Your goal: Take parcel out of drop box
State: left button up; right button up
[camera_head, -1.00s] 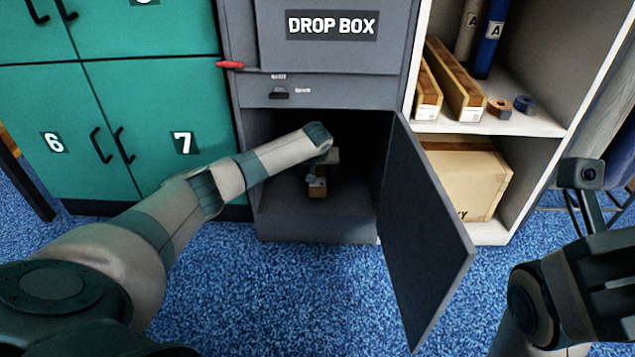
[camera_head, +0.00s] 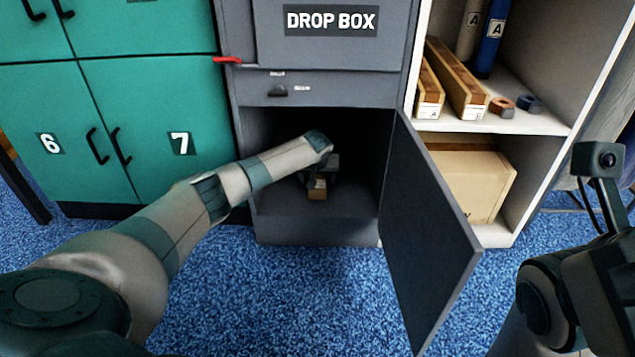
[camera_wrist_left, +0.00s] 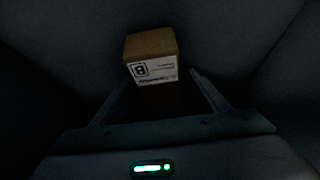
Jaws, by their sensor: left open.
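The grey drop box (camera_head: 318,232) stands in the middle of the head view with its lower door (camera_head: 430,235) swung open to the right. A small brown parcel (camera_head: 317,189) sits inside the lower compartment. In the left wrist view the parcel (camera_wrist_left: 152,58) shows a white label and stands between the fingertips, with a gap visible at the sides. My left gripper (camera_head: 320,176) is inside the compartment, partly hidden by its own wrist. In the left wrist view the gripper (camera_wrist_left: 157,82) is open. My right wrist is at the right edge; its fingers do not show.
Green lockers (camera_head: 150,130) stand to the left. White shelves (camera_head: 540,122) to the right hold long cartons (camera_head: 458,80), tape rolls (camera_head: 515,104) and a large carton (camera_head: 470,183). The open door bounds the compartment's right side. Blue carpet (camera_head: 300,300) in front is clear.

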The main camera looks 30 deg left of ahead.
pick_arm(q)
jog(key=shift+f+p, duration=0.15)
jog(key=shift+p, duration=0.2)
jog(key=c, duration=1.3)
